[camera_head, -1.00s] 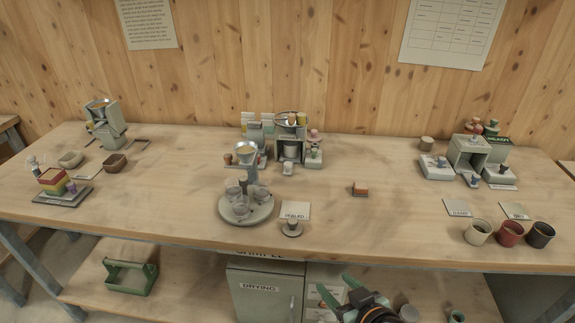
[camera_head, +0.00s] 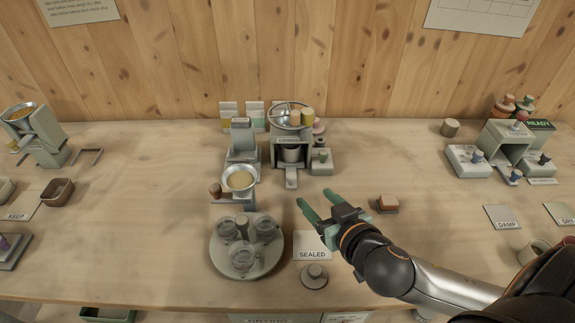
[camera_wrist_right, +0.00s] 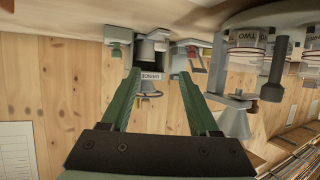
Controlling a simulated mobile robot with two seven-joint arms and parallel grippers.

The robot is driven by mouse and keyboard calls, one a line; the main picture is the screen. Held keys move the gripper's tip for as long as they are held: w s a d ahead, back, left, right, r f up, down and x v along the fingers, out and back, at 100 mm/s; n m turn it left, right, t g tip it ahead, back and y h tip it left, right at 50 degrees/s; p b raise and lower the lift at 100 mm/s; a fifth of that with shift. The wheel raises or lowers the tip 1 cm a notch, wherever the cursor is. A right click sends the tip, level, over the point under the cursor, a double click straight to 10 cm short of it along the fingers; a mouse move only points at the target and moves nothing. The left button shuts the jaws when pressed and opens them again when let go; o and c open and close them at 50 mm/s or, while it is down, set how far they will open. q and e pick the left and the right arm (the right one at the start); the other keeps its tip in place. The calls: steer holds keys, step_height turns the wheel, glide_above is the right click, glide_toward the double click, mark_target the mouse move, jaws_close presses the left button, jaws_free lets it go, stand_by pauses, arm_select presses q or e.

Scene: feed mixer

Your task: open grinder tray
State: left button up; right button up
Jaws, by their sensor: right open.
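The grinder (camera_head: 291,148) is a small grey-green machine at the middle back of the table, with a hand wheel on top and a dark round container in its front opening. A narrow tray-like piece with a tab (camera_head: 291,178) sticks out at its front foot. My right gripper (camera_head: 311,196) is open and empty, above the table in front and slightly right of the grinder, apart from it. The right wrist view appears upside down. My left gripper is out of view.
Left of the grinder stand a metal funnel pan (camera_head: 239,179) and a round carousel (camera_head: 247,262) with several clear jars. A SEALED card (camera_head: 312,246) and small knob (camera_head: 314,275) lie below my gripper. An orange-topped block (camera_head: 387,203) sits to its right.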

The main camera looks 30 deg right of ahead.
mark_target(292, 176)
steer(key=x, duration=1.2)
jaws_close()
stand_by(0.3)
stand_by(1.0)
